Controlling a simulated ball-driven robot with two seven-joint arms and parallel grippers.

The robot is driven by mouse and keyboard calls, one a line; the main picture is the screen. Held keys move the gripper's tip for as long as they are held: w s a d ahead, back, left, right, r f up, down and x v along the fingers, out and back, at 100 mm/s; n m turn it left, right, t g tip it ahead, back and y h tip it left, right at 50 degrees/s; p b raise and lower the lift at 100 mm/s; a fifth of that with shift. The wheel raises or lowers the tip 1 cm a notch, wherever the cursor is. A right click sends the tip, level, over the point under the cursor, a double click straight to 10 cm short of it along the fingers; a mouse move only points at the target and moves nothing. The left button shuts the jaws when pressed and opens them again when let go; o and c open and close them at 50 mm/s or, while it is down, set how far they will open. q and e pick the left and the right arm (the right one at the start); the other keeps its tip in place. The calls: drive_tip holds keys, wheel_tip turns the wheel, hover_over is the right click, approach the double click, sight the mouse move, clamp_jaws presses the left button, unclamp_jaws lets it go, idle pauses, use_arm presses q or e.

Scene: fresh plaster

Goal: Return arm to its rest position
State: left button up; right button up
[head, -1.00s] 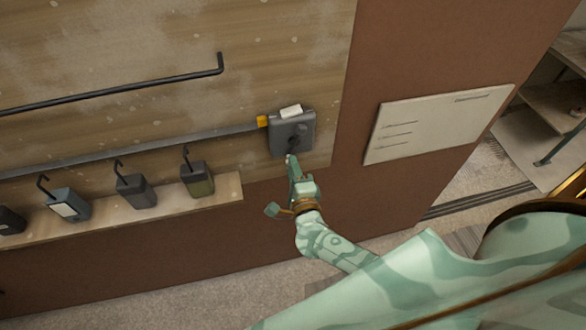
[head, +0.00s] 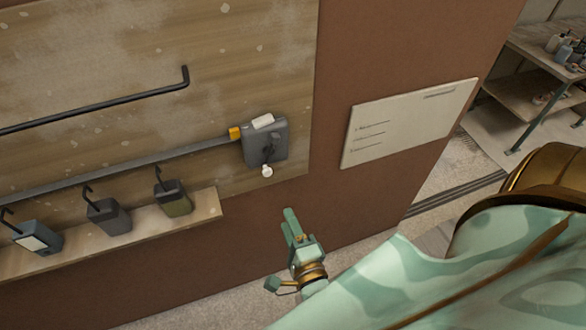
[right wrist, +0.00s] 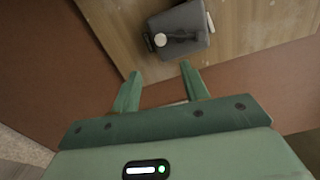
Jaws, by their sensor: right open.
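My right gripper (head: 290,214) is green with a brass-coloured wrist. In the head view it hangs in front of the brown wall, below and to the right of a grey wall box, apart from it. The right wrist view shows its two fingers (right wrist: 160,74) spread open with nothing between them. The grey box (head: 280,140) has a dark lever, a white label on top and a pale round knob (head: 267,170) at its lower edge. The box also shows beyond the fingertips in the right wrist view (right wrist: 190,22). My left gripper is not in view.
A wooden ledge (head: 205,206) at the left carries several small padlock-like blocks with hooks. A black rail (head: 110,108) runs above it. A pale notice board (head: 405,125) is on the brown wall to the right. Shelving (head: 535,88) stands beyond an opening at far right.

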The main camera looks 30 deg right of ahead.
drive_tip(key=shift+v, duration=1.2)
